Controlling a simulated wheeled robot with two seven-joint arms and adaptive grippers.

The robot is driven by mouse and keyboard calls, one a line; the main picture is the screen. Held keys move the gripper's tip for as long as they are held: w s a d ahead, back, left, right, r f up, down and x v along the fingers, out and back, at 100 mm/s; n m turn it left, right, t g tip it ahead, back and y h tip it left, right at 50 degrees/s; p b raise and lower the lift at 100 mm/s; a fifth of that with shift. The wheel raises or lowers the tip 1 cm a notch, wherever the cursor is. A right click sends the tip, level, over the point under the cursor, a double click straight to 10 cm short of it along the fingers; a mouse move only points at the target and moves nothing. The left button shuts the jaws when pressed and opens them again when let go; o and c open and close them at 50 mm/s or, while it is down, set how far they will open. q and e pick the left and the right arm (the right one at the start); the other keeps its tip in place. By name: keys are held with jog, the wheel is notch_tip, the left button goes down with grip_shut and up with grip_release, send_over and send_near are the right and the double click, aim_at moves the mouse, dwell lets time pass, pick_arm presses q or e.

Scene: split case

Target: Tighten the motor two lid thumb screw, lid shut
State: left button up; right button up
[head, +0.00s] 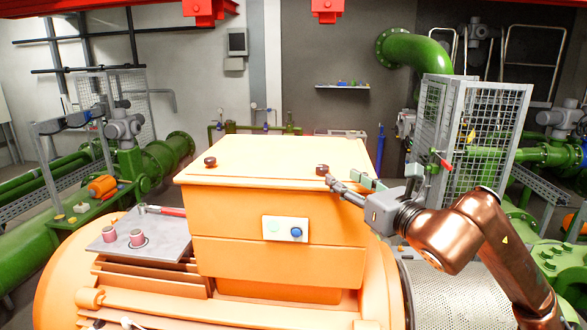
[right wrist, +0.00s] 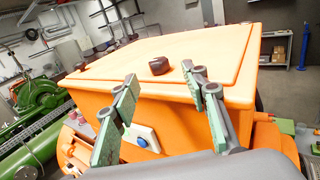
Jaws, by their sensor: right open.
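The orange motor box (head: 270,210) stands in the middle of the head view with its lid (head: 262,158) shut. A dark thumb screw (head: 322,170) sits at the lid's front right corner, and a second dark thumb screw (head: 210,162) sits on the left side. My right gripper (head: 345,183) is at the right screw, coming in from the right. In the right wrist view, that screw (right wrist: 159,66) shows between and beyond the two open fingers of my right gripper (right wrist: 159,77), with no visible contact. My left gripper is not in view.
A grey plate (head: 112,250) with two pinkish cylindrical parts (head: 137,237) and a red-handled tool (head: 165,210) lies left of the box. A blue button (head: 296,232) is on the box front. A mesh guard (head: 490,120) and green pipes stand behind my right arm.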

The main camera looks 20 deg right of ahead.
aim_at(326, 169)
jog(key=w+p, duration=0.1)
jog(key=w, duration=0.1)
jog(key=w+p, duration=0.1)
jog(key=w, duration=0.1)
jog(key=w+p, duration=0.1)
jog(key=w, duration=0.2)
jog(key=shift+w+a+r+p, duration=0.1)
jog(key=shift+a+r+p, duration=0.05)
jog(key=shift+a+p, duration=0.2)
jog(key=shift+w, duration=0.35)
jog(key=shift+f, duration=0.2)
jog(key=shift+c, duration=0.2)
grip_shut()
